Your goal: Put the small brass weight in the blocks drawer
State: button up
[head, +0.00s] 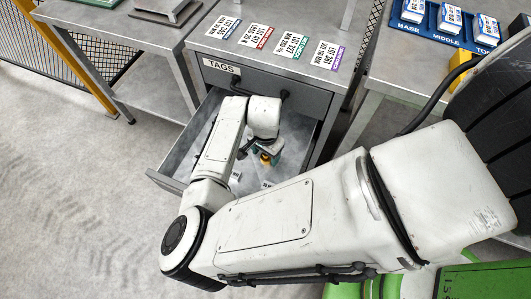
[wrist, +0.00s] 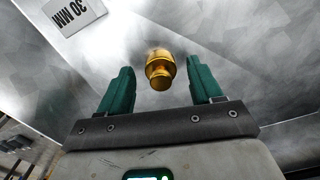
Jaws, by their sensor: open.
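The small brass weight (wrist: 159,68) is in the wrist view, just beyond and between my fingertips. It appears to stand on the grey metal floor of an open drawer (head: 168,181), whose cabinet front carries a TAGS label (head: 221,66). My gripper (wrist: 163,78) has two teal fingers spread wide, with a visible gap on each side of the weight. In the head view my gripper (head: 268,157) is down inside this drawer, and the brass weight (head: 265,159) shows only as a small gold patch beside the fingers. No drawer marked blocks can be made out.
Several lot cards, one with a red band (head: 255,36), lie on the cabinet top. A blue tray (head: 447,33) with white blocks is at the upper right. Open floor (head: 70,200) lies left.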

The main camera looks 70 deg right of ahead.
notch_tip(320, 180, up, 11)
jog(key=p, duration=0.1)
jog(key=shift+r, duration=0.2)
dwell(0.5)
